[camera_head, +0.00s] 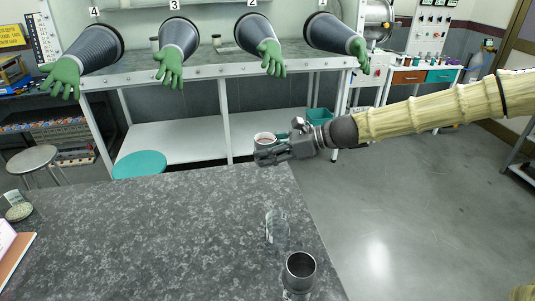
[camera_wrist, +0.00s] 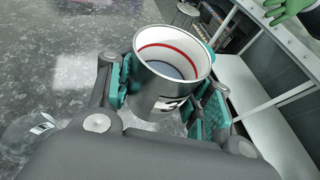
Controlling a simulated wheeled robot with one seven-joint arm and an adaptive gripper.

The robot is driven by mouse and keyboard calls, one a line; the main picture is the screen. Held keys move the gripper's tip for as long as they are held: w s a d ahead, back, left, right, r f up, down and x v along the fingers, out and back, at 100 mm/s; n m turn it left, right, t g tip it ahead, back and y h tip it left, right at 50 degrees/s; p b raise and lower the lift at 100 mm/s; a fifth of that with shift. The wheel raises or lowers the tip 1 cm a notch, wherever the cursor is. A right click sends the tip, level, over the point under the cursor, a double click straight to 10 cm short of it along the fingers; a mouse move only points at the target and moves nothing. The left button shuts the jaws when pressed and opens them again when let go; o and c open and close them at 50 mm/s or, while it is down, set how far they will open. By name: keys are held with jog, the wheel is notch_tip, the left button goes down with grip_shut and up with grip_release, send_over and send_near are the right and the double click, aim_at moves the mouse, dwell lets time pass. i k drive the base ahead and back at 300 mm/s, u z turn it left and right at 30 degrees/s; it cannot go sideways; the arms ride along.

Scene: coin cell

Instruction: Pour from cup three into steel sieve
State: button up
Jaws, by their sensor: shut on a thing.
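My gripper (camera_head: 270,153) is shut on a white cup (camera_head: 265,139) above the far right edge of the grey counter. In the wrist view the cup (camera_wrist: 172,88) sits between the teal finger pads; its dark label looks like a 3, partly hidden. A red ring runs around its inner wall, and its inside looks grey-blue. In the head view the cup looks about upright. A steel, open-topped cylinder (camera_head: 299,268) with a dark inside stands at the counter's near right; it may be the steel sieve, but no mesh shows.
A clear glass vessel (camera_head: 277,230) stands on the counter (camera_head: 150,230) between my gripper and the steel cylinder. A small glass with greenish contents (camera_head: 18,208) is at the far left. The counter's middle is clear. A glove-box bench (camera_head: 200,72) stands behind.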

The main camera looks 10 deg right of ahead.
aim_at(299, 276)
jog(key=k, duration=2)
